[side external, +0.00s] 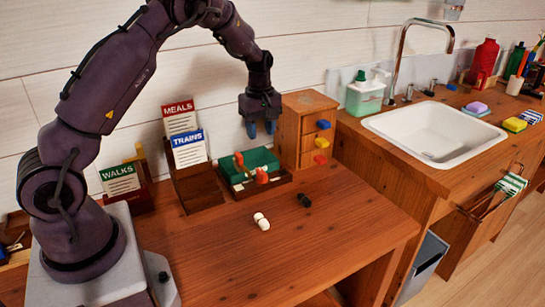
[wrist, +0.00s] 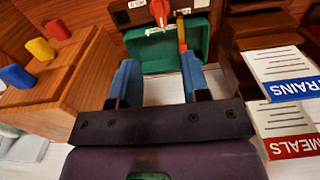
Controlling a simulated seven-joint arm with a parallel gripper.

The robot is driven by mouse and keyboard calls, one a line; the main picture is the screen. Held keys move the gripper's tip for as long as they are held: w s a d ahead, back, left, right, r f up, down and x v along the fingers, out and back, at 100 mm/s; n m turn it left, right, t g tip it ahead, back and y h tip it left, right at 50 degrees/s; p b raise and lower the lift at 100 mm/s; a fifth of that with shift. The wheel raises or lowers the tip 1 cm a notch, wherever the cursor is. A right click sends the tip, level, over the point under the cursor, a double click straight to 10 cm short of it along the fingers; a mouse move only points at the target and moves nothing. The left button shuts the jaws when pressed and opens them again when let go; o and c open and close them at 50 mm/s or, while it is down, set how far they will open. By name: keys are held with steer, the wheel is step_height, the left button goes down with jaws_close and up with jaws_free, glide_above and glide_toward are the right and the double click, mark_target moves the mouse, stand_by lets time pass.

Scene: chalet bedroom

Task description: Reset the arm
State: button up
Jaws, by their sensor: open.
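My gripper (side external: 261,129) has two blue fingers and hangs at the back of the wooden desk (side external: 330,225), above and behind a green box (side external: 249,168) and just left of a small drawer cabinet (side external: 305,107). In the wrist view my gripper (wrist: 158,85) is open, with nothing between its fingers. Beyond the fingers, the wrist view shows the green box (wrist: 185,62) with a red-orange item (wrist: 160,10) by it. My arm arches from its base at the left over the card holders.
Wooden holders carry MEALS (side external: 180,117), TRAINS (side external: 189,148) and WALKS (side external: 119,179) cards left of my gripper. A white object (side external: 261,221) and a black object (side external: 304,200) lie on the desk. The front of the desk is clear. A sink (side external: 435,132) and soap bottle (side external: 365,94) are at right.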

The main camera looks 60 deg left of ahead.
steer(key=s+d+r+m+t, duration=0.5)
steer(key=s+d+r+m, duration=1.2)
steer(key=s+d, duration=0.3)
steer(key=shift+s+r+m+t, duration=0.3)
steer(key=shift+s+r, duration=0.45)
steer(key=shift+s, duration=0.45)
